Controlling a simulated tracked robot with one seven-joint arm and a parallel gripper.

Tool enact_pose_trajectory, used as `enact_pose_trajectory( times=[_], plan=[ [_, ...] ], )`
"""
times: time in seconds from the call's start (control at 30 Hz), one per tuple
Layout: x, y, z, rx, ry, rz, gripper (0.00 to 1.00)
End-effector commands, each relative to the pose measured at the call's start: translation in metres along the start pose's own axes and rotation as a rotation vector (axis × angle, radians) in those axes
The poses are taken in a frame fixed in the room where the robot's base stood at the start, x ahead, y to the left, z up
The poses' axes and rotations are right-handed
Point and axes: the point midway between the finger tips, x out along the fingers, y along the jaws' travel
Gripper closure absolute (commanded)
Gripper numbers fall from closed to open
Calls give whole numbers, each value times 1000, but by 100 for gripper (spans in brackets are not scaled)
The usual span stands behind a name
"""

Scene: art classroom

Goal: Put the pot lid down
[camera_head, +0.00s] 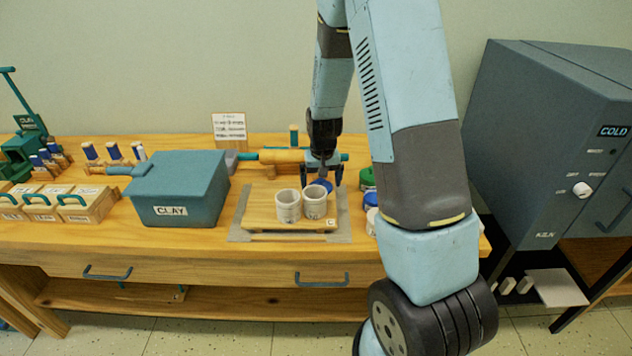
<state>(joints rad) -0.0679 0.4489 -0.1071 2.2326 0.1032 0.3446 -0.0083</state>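Two pale open pots, the left one (288,206) and the right one (314,203), stand side by side on a wooden board (262,212). Whether the blue piece touches the board or hangs above it is hidden by the pots.
The board lies on a grey mat (341,232) on the wooden table (330,259). A teal CLAY box (180,190) stands left. A rolling pin (282,157) lies behind. Green-lidded (367,176) and blue-lidded (371,199) jars stand right, partly behind my arm. A kiln (545,140) is far right.

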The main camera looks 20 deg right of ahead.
Motion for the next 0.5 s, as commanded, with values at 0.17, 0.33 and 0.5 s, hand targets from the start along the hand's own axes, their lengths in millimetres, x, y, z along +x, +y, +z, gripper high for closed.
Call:
enact_pose_trajectory(
  times=[0.17, 0.33, 0.5],
  plan=[
    [-16, 0, -1, -1, 4, 0, 0],
    [-44, -1, -1, 0, 4, -1, 0],
    [-73, -1, -1, -2, 4, -1, 0]
  ],
)
